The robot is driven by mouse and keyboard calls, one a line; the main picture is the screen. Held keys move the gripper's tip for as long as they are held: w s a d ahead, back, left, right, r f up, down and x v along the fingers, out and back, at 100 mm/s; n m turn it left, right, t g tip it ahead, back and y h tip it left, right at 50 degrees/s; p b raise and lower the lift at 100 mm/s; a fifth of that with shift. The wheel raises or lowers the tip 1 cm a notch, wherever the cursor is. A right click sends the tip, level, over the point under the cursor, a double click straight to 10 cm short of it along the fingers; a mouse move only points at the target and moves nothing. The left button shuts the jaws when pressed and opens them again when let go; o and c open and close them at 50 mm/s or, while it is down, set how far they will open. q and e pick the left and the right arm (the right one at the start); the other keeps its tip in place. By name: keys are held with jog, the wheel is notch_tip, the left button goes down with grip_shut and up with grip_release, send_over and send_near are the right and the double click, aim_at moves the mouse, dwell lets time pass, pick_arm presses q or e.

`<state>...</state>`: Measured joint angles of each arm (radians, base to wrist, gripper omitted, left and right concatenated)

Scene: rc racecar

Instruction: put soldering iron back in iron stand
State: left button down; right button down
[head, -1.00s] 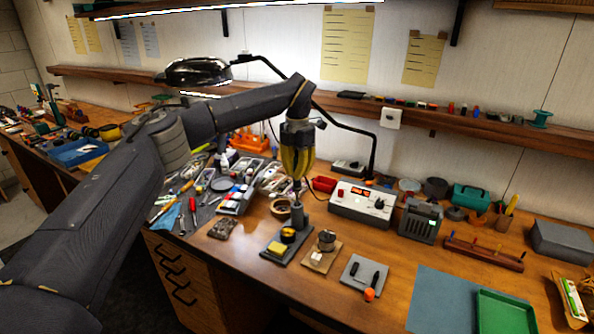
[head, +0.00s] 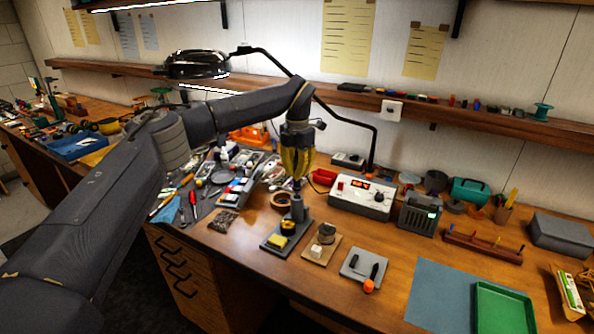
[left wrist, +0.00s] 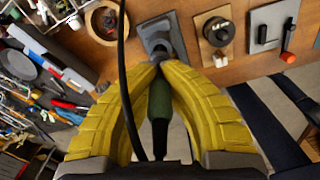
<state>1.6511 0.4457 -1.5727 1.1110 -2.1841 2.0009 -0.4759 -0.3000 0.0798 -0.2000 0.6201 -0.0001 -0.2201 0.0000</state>
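My left gripper (head: 297,178) has yellow fingers and points down above the iron stand (head: 272,244), a dark base with a grey upright holder and a yellow sponge. In the left wrist view the fingertips (left wrist: 160,62) are closed around the soldering iron (left wrist: 159,100), whose dark green handle lies between the fingers. The iron's front end lines up with the grey stand (left wrist: 153,28). The fingers hide its tip, so I cannot tell how far it is inside the holder. My right gripper is in neither view.
The soldering station (head: 362,195) stands behind. A dark cable (left wrist: 122,60) crosses the wrist view. A blue mat (head: 440,290) lies at the right.

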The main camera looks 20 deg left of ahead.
aim_at(297, 157)
pick_arm(q)
jog(key=shift+f, duration=1.5)
jog(key=c, duration=1)
grip_release()
jog(key=shift+c, duration=0.2)
jog(key=shift+r, duration=4.5)
